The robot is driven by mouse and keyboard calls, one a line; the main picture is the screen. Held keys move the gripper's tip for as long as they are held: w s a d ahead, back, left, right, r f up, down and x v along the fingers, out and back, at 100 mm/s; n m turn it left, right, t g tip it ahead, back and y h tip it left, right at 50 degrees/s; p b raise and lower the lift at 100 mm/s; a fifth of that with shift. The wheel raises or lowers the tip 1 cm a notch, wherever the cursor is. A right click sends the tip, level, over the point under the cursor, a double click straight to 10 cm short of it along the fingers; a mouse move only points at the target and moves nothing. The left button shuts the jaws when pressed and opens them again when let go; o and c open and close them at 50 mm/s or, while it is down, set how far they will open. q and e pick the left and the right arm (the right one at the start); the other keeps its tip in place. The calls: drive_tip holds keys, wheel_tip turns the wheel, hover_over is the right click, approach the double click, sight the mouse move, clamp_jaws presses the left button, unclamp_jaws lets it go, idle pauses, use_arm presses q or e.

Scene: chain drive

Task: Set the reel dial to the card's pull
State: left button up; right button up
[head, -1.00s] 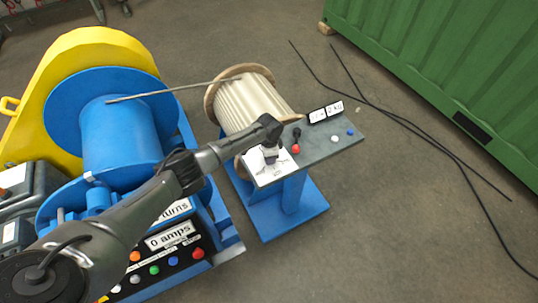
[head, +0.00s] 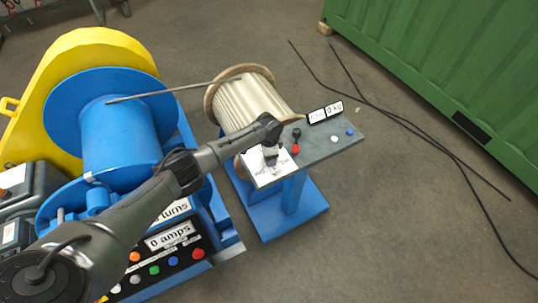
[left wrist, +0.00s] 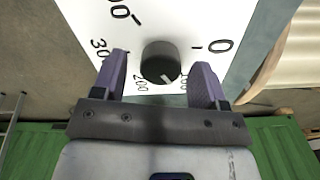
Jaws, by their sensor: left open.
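The reel dial is a black round knob (left wrist: 158,58) on a white scale plate (left wrist: 190,20) with black numbers. Its white pointer mark faces the lower edge of the left wrist view, between the 200 and the number right of it, which is partly hidden. My left gripper (left wrist: 160,66) is open, one purple finger on each side of the knob; contact cannot be made out. In the head view the left gripper (head: 270,156) is over the white plate (head: 284,170) on the grey panel (head: 318,143). I cannot make out the card. My right gripper is not in view.
A wooden reel (head: 248,100) stands behind, a blue drum (head: 118,135) left.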

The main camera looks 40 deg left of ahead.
use_arm(q)
wheel_tip(320, 180, up, 13)
drive_tip(key=p, duration=0.2)
drive_tip(key=shift+r, duration=0.15)
idle(0.7)
